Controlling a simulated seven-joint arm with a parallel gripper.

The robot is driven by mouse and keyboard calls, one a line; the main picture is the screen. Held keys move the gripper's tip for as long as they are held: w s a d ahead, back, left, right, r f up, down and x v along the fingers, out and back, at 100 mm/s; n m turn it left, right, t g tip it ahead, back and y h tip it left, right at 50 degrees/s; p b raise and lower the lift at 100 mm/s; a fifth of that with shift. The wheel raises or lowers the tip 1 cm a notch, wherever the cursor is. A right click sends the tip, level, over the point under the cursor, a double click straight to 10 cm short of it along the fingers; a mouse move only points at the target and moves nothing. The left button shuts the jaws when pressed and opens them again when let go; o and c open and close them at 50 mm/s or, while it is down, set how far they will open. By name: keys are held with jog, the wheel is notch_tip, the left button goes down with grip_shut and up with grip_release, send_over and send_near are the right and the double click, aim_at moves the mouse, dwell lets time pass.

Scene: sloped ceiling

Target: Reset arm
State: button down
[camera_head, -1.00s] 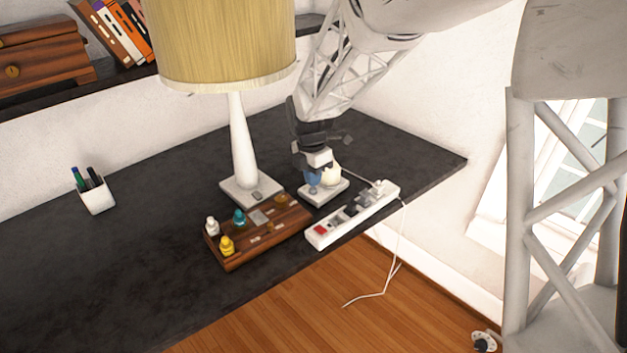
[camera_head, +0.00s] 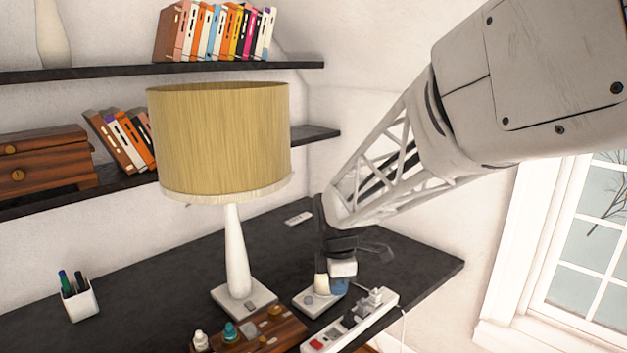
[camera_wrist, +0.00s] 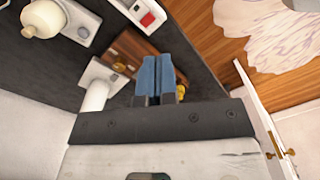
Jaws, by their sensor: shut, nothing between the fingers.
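My gripper (camera_head: 340,284) has blue fingertips. It hangs low over the right part of the dark desk (camera_head: 402,262), close to the power strip (camera_head: 352,325) and just right of a small pale-topped device on a grey base (camera_head: 306,303). In the wrist view, my gripper (camera_wrist: 155,80) has its two blue fingers together with nothing between them. The wooden tray (camera_wrist: 140,45) shows behind the fingers, and the power strip (camera_wrist: 147,13) is beyond it. In the head view, my arm reaches in from the upper right.
A tall lamp (camera_head: 237,250) with a wide yellow shade stands left of my gripper. The wooden tray (camera_head: 286,334) with small bottles is at the front. A pen cup (camera_head: 79,300) stands at left. Shelves (camera_head: 165,69) with books line the wall. A window (camera_head: 590,270) is at right.

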jog(key=s+d+r+m, duration=0.2)
jog(key=s+d+m, duration=0.2)
jog(key=s, duration=0.5)
jog(key=s+d+r+m+t, duration=0.1)
jog(key=s+d+m, duration=0.3)
jog(key=s+m, duration=0.4)
jog(key=s+d+r+m+t, duration=0.1)
jog(key=s+d+r+m, duration=0.2)
jog(key=s+d+m, duration=0.2)
jog(key=s+m, duration=0.2)
jog(key=s, duration=0.2)
jog(key=shift+s+r+m, duration=0.25)
jog(key=shift+s+m, duration=0.05)
jog(key=shift+m, duration=0.1)
